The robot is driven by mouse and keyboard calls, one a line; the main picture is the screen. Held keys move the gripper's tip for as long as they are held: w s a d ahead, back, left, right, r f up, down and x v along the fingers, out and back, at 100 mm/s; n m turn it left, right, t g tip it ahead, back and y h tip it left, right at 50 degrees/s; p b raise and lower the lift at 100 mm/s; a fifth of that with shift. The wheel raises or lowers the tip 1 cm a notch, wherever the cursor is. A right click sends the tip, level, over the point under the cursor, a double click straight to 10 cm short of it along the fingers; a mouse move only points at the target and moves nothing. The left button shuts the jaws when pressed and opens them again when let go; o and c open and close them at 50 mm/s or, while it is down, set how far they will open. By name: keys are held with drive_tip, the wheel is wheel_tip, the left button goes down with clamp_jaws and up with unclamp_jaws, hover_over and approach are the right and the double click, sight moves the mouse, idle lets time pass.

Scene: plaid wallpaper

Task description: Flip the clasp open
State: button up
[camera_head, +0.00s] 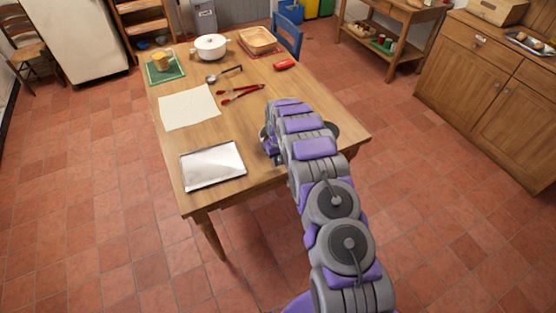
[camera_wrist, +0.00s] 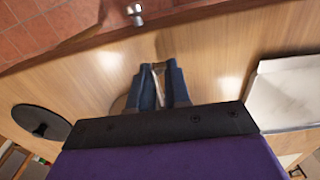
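I cannot make out a clasp for certain. A small shiny metal fitting (camera_wrist: 135,13) shows at the table's edge in the wrist view, ahead of my fingers and apart from them. My gripper (camera_wrist: 159,68) points down over the wooden table, its two dark blue fingers close together with a narrow gap. Something thin and pale shows in that gap; I cannot tell whether it is gripped. In the head view my arm hides most of the gripper and what lies under it.
A metal tray (camera_head: 212,166) lies at the table's near left and shows in the wrist view (camera_wrist: 285,92). A dark disc (camera_wrist: 41,121) lies on the other side. Paper (camera_head: 188,108), red tongs (camera_head: 240,93), a ladle (camera_head: 222,74), a white pot (camera_head: 210,47) and a red item (camera_head: 284,64) lie farther back.

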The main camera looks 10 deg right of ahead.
drive_tip(key=o, duration=0.4)
wheel_tip(320, 180, up, 17)
drive_tip(key=shift+w+r+p, duration=0.1)
drive_tip(key=shift+r+p, duration=0.05)
drive_tip(key=shift+p, duration=1.1)
